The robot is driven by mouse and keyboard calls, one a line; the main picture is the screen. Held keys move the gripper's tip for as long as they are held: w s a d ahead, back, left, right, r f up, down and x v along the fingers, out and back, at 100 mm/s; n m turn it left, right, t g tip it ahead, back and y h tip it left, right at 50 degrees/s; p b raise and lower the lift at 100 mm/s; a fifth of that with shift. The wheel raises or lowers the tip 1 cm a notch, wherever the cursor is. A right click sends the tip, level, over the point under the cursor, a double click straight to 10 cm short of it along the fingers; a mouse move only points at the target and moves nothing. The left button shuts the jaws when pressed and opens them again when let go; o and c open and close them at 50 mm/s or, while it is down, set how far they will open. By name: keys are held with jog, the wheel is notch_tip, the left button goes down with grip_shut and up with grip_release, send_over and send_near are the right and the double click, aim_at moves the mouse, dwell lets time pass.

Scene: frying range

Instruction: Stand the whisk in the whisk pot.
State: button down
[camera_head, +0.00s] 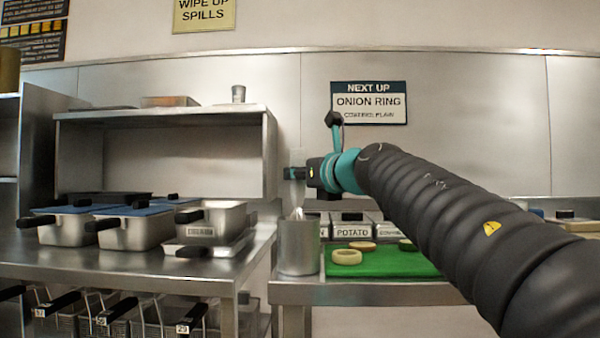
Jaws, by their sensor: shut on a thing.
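The whisk pot (298,250) is a plain steel cylinder at the front left corner of the right-hand counter, left of the green board. My gripper (296,174) is above the pot's mouth, seen side-on and small. It is shut on the whisk (298,212), of which only a thin pale part shows at the pot's rim, below the gripper. The wrist and the whisk's handle overlap the pale wall, so the grip itself is hard to make out. I cannot tell how deep the whisk sits in the pot or whether it touches the bottom.
The green board (385,266) holds an onion ring (346,257) and other slices. Labelled steel bins (352,227) stand behind it. Steel pans (130,230) fill the left counter, below a shelf (165,116). Fryer baskets (110,310) hang at lower left.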

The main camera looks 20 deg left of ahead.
jog(key=shift+f, duration=0.1)
jog(key=c, duration=0.8)
grip_release()
jog(key=shift+c, duration=0.2)
